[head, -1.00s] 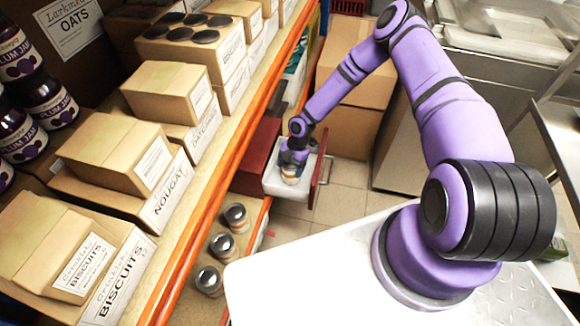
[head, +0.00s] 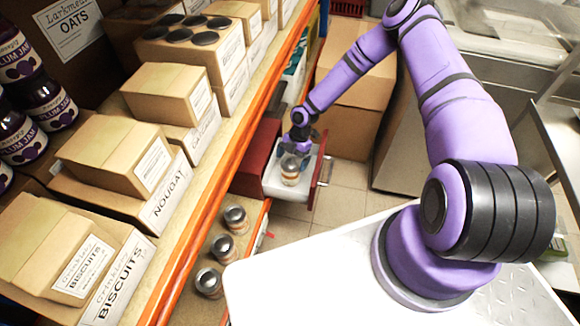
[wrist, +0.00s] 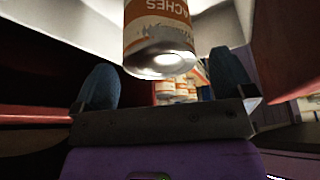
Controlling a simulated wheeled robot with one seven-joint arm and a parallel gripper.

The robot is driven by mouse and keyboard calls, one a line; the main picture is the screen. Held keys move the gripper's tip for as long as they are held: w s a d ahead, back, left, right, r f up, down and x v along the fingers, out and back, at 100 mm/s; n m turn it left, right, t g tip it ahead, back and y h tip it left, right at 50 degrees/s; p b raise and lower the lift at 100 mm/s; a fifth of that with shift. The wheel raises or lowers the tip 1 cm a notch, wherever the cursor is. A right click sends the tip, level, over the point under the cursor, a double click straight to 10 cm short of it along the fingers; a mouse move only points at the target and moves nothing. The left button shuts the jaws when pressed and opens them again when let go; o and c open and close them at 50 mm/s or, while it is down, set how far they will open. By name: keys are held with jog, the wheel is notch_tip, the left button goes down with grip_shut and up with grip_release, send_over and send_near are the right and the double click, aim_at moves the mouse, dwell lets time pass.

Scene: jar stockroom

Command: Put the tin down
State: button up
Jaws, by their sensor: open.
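The tin (head: 290,176), with an orange and white label and a metal end, stands upright on the white inside of a pulled-out red drawer (head: 272,184). In the wrist view the tin (wrist: 160,28) shows part of the word "peaches" and lies just beyond the fingertips, apart from both. My gripper (head: 298,146) is just behind and above the tin in the head view. In the wrist view my gripper (wrist: 163,82) has its two dark fingers spread wide, with nothing held between them.
Three similar tins (head: 222,248) stand on the lower shelf at left. Boxes of biscuits (head: 75,250), nougat (head: 120,152) and jars of plum jam (head: 50,103) fill the upper shelf. A cardboard box (head: 350,100) stands close behind the drawer. The tiled floor (head: 335,190) is clear.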

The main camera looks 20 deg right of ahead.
jog(key=w+d+r+m+h, duration=0.15)
jog(key=d+r, duration=0.25)
jog(key=r, duration=0.9)
jog(key=d+r+m+h, duration=0.2)
jog(key=d+r+m, duration=0.15)
jog(key=r, duration=0.95)
jog(key=s+d+r+m+t+h, duration=0.1)
jog(key=s+r+m, duration=0.2)
jog(key=r, duration=0.6)
jog(key=s+r+m+t+h, duration=0.1)
jog(key=s+r+m+t, duration=0.15)
jog(key=r, duration=0.65)
jog(key=s+r+m+t, duration=0.1)
jog(key=s+r+m, duration=0.6)
jog(key=s+r, duration=0.5)
jog(key=s+r+m+t+y, duration=0.1)
jog(key=s+r+m, duration=0.2)
jog(key=s, duration=0.4)
jog(key=s+a+r+m+t+y, duration=0.1)
jog(key=s+r+m, duration=0.3)
jog(key=s, duration=0.4)
jog(key=shift+a+r+t, duration=0.15)
jog(key=shift+r+t, duration=0.1)
jog(key=shift+t, duration=0.3)
